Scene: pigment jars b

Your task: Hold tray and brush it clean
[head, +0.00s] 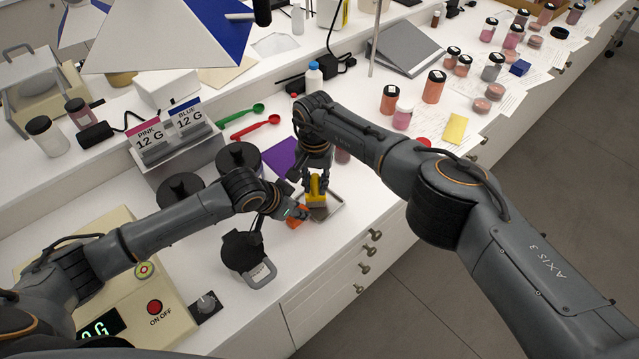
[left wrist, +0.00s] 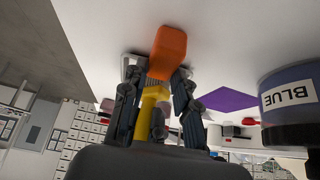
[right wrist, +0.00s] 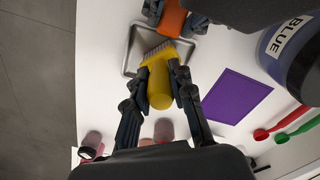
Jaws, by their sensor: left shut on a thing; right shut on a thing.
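The small metal tray (head: 334,208) lies on the white counter near its front edge; it also shows in the right wrist view (right wrist: 131,62). My left gripper (head: 291,212) is shut on an orange block (left wrist: 168,52) at the tray's edge; I cannot tell whether the block is part of the tray. My right gripper (right wrist: 159,75) is shut on the yellow handle of a brush (right wrist: 160,82). The brush's pale bristles are over the tray, at or close to its floor; contact is unclear. In the head view the arms hide part of the tray.
A purple sheet (right wrist: 236,95) lies beside the tray. Dark-lidded jars (head: 181,190) stand left of it, one labelled BLUE (right wrist: 290,38). Green (head: 240,115) and red (head: 250,128) spoons lie behind. A scale (head: 135,300) stands at the front left.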

